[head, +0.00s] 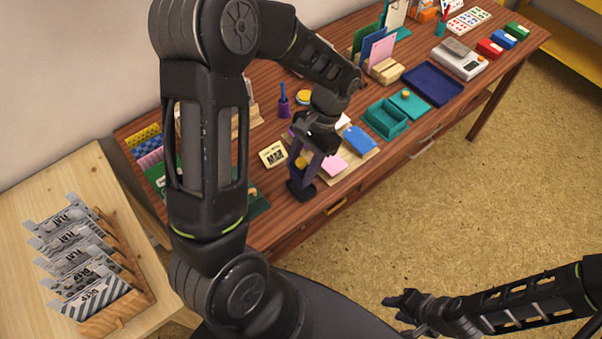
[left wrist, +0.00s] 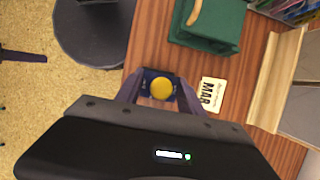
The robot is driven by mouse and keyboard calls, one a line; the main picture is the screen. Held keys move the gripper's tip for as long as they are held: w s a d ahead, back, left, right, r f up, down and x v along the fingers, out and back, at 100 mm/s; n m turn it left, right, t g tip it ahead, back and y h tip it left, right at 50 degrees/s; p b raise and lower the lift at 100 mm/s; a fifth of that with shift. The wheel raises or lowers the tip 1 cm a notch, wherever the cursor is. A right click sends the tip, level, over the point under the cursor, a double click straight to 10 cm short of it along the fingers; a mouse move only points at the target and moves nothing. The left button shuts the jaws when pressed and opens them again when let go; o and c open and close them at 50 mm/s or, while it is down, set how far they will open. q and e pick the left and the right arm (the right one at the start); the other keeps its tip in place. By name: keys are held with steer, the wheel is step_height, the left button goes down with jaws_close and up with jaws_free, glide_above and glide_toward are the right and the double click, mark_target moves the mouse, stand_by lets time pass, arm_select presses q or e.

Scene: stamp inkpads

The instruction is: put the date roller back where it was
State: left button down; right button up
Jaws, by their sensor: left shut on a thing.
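The date roller (head: 300,188) is dark, with a yellow round top, and stands upright between the fingers of my left gripper (head: 303,163). It is by the front edge of the wooden desk. In the left wrist view its dark blue body and yellow knob (left wrist: 161,89) show between the two purple fingers, which are shut on it. I cannot tell whether its base touches the desk. A cream card with "MAR" (head: 272,154) lies beside it, and it also shows in the left wrist view (left wrist: 212,93). My right gripper (head: 408,303) is low over the floor, away from the desk; its jaws are unclear.
A purple pen cup (head: 284,108) stands behind. A green open box (head: 385,119) and a dark blue tray (head: 433,84) are farther right.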

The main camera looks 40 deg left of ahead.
mark_target(301, 176)
arm_select(q)
steer(key=shift+f, duration=1.85)
steer(key=shift+f, duration=0.15)
steer(key=c, duration=0.7)
jaws_free()
steer(key=b+v, duration=0.1)
steer(key=v, duration=1.1)
